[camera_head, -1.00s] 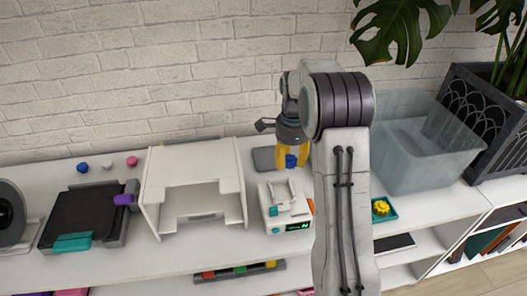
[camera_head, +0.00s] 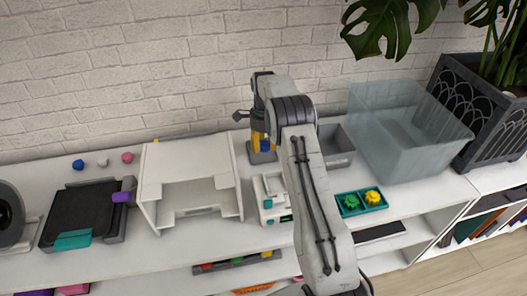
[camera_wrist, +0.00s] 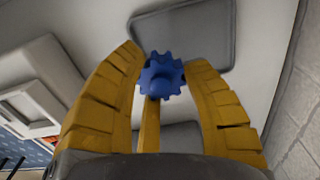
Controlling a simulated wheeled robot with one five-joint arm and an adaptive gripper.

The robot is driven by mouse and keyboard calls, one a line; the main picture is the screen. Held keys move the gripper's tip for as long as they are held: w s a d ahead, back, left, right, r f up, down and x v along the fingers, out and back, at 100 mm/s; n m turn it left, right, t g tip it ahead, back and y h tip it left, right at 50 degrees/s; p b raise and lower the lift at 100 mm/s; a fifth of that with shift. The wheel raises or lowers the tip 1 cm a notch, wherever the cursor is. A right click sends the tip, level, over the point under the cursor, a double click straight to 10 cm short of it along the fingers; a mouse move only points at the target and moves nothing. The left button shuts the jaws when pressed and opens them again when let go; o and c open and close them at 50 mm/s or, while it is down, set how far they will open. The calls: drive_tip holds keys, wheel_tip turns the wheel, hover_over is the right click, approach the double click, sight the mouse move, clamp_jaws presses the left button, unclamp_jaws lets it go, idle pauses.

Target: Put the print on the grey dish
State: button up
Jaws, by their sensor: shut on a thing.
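The print is a small blue gear (camera_wrist: 160,78), held between the yellow fingers of my gripper (camera_wrist: 165,72) in the wrist view. In the head view the blue gear (camera_head: 265,146) shows between the fingers of my gripper (camera_head: 263,147). The grey dish (camera_head: 257,158) is a flat, rounded grey piece on the white top near the wall, partly hidden behind my gripper. It also shows in the wrist view (camera_wrist: 195,35), beyond the gear. The gear appears over or close to the dish in the head view; its exact height I cannot tell.
A white open-fronted frame (camera_head: 190,165) stands left of my gripper. A small white device (camera_head: 268,200) is in front, partly hidden by my arm. A grey bin (camera_head: 337,158), a teal tray (camera_head: 361,211) with green and yellow gears, and a clear tub (camera_head: 415,145) stand to the right.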

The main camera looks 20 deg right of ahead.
sight(264, 157)
drive_tip(key=shift+w+f, duration=0.1)
drive_tip(key=shift+f, duration=2)
drive_tip(key=shift+f, duration=0.2)
drive_tip(key=o, duration=0.6)
drive_tip(key=shift+r, duration=0.15)
